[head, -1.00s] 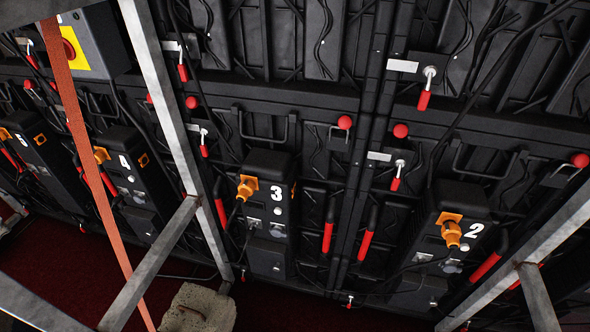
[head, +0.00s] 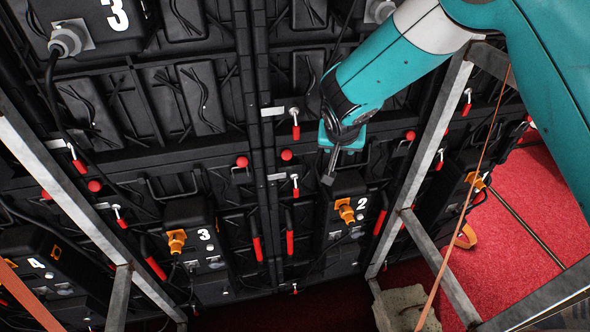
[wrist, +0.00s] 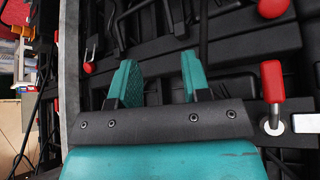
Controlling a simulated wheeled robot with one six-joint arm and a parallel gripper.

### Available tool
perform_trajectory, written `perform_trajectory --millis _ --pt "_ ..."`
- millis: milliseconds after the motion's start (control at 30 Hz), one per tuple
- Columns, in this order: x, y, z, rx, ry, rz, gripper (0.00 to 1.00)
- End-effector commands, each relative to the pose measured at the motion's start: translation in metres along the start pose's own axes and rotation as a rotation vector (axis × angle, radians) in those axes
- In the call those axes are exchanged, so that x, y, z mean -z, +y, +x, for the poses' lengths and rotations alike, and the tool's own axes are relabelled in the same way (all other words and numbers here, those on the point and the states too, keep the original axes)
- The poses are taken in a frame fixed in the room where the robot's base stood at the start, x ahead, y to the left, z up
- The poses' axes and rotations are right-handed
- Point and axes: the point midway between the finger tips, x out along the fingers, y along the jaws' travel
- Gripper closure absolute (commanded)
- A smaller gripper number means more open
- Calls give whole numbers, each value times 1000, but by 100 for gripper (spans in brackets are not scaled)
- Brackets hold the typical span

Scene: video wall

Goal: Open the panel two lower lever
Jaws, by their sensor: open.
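Black panel two (head: 315,220) carries a box marked 2 (head: 350,205). A small lower lever with a red grip (head: 295,187) hangs down on a metal pivot left of that box, beside a white label. A similar upper lever (head: 295,128) is above it. My gripper (head: 333,168) points at the wall, just above the box and right of both levers. In the wrist view its teal fingers (wrist: 160,78) are apart with nothing between them. A red-grip lever (wrist: 272,90), which looks like the upper one, is right of the fingers there.
Red knobs (head: 286,155) and (head: 410,135) flank the gripper. Black bar handles and orange plugs (head: 346,211) stick out of the wall. A grey metal strut (head: 420,150) stands right of panel two, with red floor (head: 510,215) beyond. A concrete block (head: 405,308) is below.

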Motion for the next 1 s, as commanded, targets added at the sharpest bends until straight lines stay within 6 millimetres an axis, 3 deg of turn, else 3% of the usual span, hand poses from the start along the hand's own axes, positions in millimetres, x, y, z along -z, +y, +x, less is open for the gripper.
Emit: perform_trajectory --millis 167,333,533,800,1000 --pt "8 -28 44 -85 228 35 56" --pt "-13 -44 76 -89 434 28 56" --pt "-82 -67 104 17 675 -20 56" --pt "-183 -58 98 255 919 -129 56" --pt "-219 -45 89 361 985 -178 56"
